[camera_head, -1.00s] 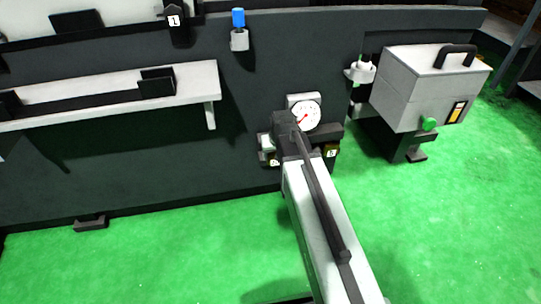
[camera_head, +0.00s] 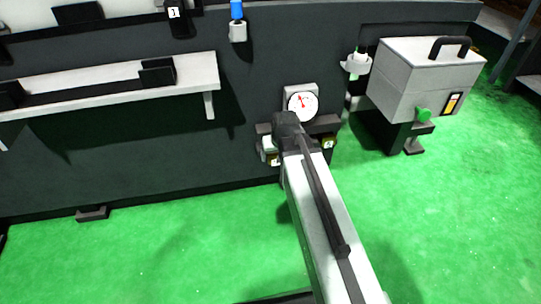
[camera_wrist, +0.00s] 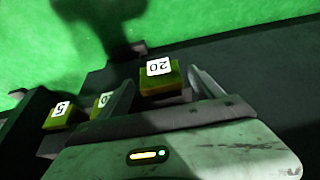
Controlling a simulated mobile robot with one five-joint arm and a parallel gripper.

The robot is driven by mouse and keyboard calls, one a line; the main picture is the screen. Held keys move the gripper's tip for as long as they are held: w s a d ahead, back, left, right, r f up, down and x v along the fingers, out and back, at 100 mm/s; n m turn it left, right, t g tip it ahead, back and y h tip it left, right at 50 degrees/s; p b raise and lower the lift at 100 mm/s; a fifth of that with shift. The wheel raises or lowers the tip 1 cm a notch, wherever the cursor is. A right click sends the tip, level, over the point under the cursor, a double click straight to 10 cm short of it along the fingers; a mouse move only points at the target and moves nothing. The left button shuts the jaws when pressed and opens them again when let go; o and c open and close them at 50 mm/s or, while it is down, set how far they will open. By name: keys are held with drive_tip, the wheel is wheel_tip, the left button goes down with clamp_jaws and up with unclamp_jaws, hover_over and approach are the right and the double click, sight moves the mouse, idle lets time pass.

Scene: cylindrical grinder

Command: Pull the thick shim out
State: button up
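In the wrist view, a yellowish block labelled "20" (camera_wrist: 159,78) lies between the two fingers of my gripper (camera_wrist: 162,80); it looks the thickest. A narrow gap shows on either side of it, so the fingers seem open and not pressed on it. Two other labelled blocks sit to the left: one marked "5" (camera_wrist: 60,115) and one with a partly hidden label (camera_wrist: 103,104). In the head view, my gripper (camera_head: 287,131) is at the machine's front just below the dial gauge and covers some of the blocks. One yellowish block (camera_head: 328,143) shows to its right.
A round dial gauge (camera_head: 302,106) sits just above my gripper. A grey box (camera_head: 425,80) with a black handle and green button stands to the right. A pale shelf (camera_head: 120,90) juts out at left. Green floor (camera_head: 180,250) lies open in front of the machine.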

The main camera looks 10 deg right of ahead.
drive_tip(key=p+v, duration=0.7)
drive_tip(key=shift+s+r, duration=0.2)
drive_tip(key=shift+r, duration=0.15)
drive_tip(key=s+a+r+g+p, duration=0.2)
drive_tip(key=s+r+g+p, duration=0.4)
drive_tip(key=s, duration=0.4)
wheel_tip(320, 180, up, 35)
drive_tip(key=t+p, duration=0.1)
drive_tip(key=p, duration=3.5)
drive_tip(key=shift+w+a+t+p, duration=0.15)
drive_tip(key=shift+a+t+p, duration=0.05)
drive_tip(key=shift+t+p, duration=0.15)
